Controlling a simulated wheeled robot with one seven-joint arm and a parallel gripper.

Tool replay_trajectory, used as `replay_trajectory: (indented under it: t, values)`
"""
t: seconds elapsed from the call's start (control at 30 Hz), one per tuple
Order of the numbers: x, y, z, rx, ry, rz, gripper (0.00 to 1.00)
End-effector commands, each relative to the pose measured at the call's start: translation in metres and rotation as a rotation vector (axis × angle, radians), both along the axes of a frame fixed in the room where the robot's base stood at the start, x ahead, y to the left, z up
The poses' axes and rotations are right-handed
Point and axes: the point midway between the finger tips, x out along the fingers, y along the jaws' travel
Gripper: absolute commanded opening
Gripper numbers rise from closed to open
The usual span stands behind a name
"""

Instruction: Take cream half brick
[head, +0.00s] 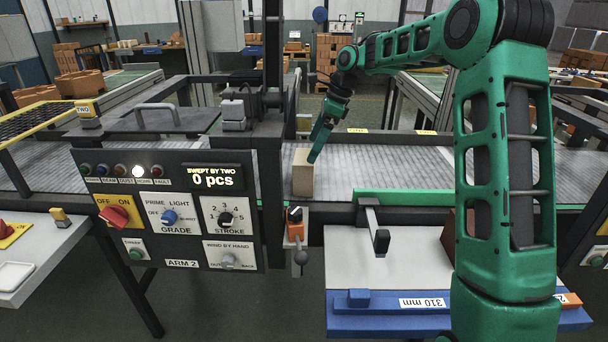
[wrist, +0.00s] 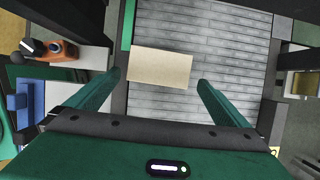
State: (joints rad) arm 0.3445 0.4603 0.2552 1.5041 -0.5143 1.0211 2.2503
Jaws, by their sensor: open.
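The cream half brick (head: 303,172) stands on the grey conveyor in the head view, close to the dark frame of the control panel. In the wrist view the cream half brick (wrist: 160,67) lies beyond the fingertips, a little left of the middle of the gap. My gripper (head: 318,150) reaches down from above right, its tip at the brick's upper right in the head view. In the wrist view my gripper (wrist: 158,78) is open, one green finger on each side, with nothing held. I cannot tell whether a finger touches the brick.
The slatted conveyor (head: 400,172) is clear right of the brick. The control panel (head: 165,210) stands to the left, with an orange lever clamp (head: 295,228) beside it. A green rail (head: 405,197) and a white table (head: 350,262) with a blue edge lie in front.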

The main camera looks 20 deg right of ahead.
Motion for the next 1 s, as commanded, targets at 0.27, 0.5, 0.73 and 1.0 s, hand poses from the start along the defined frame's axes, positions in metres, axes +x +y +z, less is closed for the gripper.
replay_trajectory:
  t: [0.27, 0.5, 0.73, 1.0]
  values:
    - [0.008, 0.016, -0.029, 0.015, 0.01, -0.019, 1.0]
    - [0.012, 0.023, -0.051, 0.013, 0.007, -0.019, 1.0]
    - [0.012, 0.033, -0.071, 0.013, 0.01, -0.018, 1.0]
    - [0.015, 0.044, -0.098, 0.013, 0.007, -0.019, 1.0]
